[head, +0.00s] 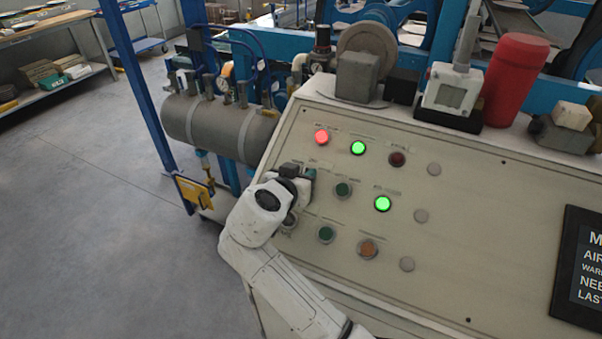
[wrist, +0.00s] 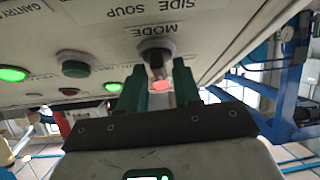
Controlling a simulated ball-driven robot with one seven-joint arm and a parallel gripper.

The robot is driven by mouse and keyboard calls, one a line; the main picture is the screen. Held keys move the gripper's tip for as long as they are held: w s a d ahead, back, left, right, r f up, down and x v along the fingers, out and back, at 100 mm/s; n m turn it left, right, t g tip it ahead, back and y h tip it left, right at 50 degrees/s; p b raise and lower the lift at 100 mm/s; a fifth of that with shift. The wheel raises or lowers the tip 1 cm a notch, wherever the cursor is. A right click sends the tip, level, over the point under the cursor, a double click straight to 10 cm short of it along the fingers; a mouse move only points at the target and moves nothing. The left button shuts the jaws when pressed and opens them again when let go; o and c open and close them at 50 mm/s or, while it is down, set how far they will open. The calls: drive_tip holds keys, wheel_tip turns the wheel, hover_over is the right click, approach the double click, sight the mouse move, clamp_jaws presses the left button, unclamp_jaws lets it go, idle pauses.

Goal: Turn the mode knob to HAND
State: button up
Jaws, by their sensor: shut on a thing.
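The mode knob (wrist: 157,48) is a dark round knob with a narrow grip, beside the printed word MODE in the wrist view. My gripper (wrist: 160,66) has its two green fingers on either side of the knob's grip and is shut on it. In the head view my gripper (head: 305,173) is at the left part of the sloped control panel (head: 480,220), and it hides the knob there. I cannot read the HAND mark or tell which position the knob points to.
Lit green lamps (head: 358,148) (head: 382,204) and a lit red lamp (head: 321,137) are close by on the panel. A green button (head: 343,190) is right of my gripper. A dark display (head: 585,270) is at the far right. Open floor (head: 110,220) lies left.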

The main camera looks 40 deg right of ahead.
drive_tip(key=n+t+y+p, duration=0.1)
drive_tip(key=n, duration=0.1)
drive_tip(key=n+t+y+p, duration=0.1)
drive_tip(key=n, duration=0.1)
drive_tip(key=n+t+p, duration=0.1)
drive_tip(key=n+p, duration=0.1)
drive_tip(key=shift+s+d+r+y, duration=0.1)
drive_tip(key=shift+s+r+y, duration=0.05)
drive_tip(key=shift+r+y, duration=0.2)
drive_tip(key=shift+f+n+t+y+p, duration=0.1)
drive_tip(key=shift+n+t+y+p, duration=0.4)
drive_tip(key=shift+n+p, duration=0.55)
drive_tip(key=shift+f+n+y, duration=0.1)
drive_tip(key=shift+n+y, duration=0.15)
drive_tip(key=shift+n, duration=0.2)
drive_tip(key=shift+f+p, duration=0.1)
drive_tip(key=shift+p, duration=0.25)
drive_tip(key=o, duration=0.7)
drive_tip(key=b+v, duration=0.1)
drive_tip(key=v, duration=0.9)
drive_tip(key=shift+s+r+b, duration=0.25)
drive_tip(key=shift+s+b, duration=0.05)
